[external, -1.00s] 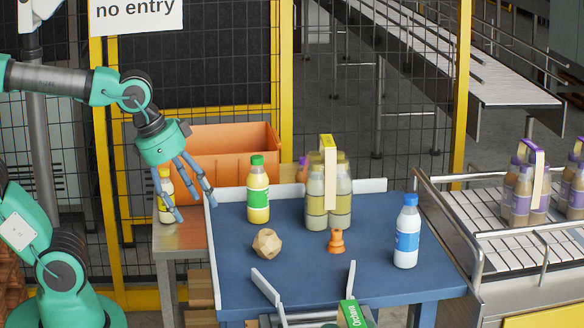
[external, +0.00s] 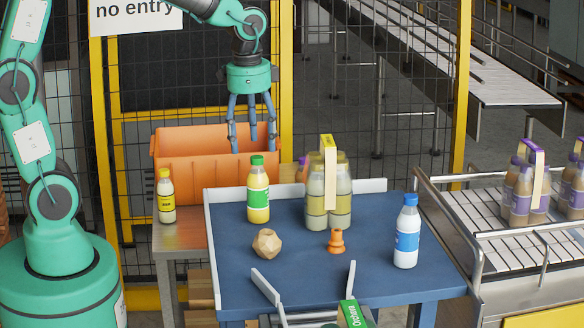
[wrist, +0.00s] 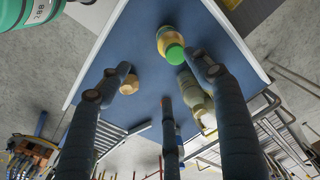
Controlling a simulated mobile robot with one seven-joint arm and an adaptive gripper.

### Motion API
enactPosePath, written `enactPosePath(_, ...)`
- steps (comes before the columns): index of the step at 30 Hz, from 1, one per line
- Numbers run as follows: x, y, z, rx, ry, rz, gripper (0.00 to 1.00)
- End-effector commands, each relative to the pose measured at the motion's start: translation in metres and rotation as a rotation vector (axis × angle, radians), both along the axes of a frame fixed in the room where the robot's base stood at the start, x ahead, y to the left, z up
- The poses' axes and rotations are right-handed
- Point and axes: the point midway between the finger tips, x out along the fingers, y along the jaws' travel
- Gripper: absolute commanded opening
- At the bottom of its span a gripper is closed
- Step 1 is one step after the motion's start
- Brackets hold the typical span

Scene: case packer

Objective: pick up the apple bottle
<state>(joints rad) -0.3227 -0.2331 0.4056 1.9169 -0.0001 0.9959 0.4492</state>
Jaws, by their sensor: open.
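A bottle with a green cap, yellow contents and a green label (external: 258,192) stands upright on the blue table, left of the bottle pack. It looks like the apple bottle, but its label is too small to read. In the wrist view this bottle (wrist: 170,44) shows near the top, green cap towards me. My gripper (external: 252,146) is open and empty, fingers pointing down. In the external view its fingertips are just above the green cap, apart from it. In the wrist view my spread fingers (wrist: 165,85) frame the table.
A pack of bottles with a yellow handle (external: 329,195) stands right of the green-capped bottle. A brown faceted lump (external: 267,243), an orange piece (external: 336,241) and a blue-labelled bottle (external: 406,235) are on the table. A yellow-capped bottle (external: 166,197) and orange crate (external: 170,145) are at left.

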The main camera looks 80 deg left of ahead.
Motion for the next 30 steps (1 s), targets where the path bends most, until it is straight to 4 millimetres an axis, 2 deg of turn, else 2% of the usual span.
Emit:
enactPosePath(3, 0.008, 0.016, 0.004, -0.009, 0.031, -0.007, 0.65)
enactPosePath(9, 0.014, 0.027, 0.0, -0.017, 0.053, -0.015, 0.65)
enactPosePath(23, 0.014, 0.028, -0.005, -0.018, 0.054, -0.016, 0.65)
enactPosePath(30, 0.014, 0.028, -0.027, -0.018, 0.055, -0.016, 0.65)
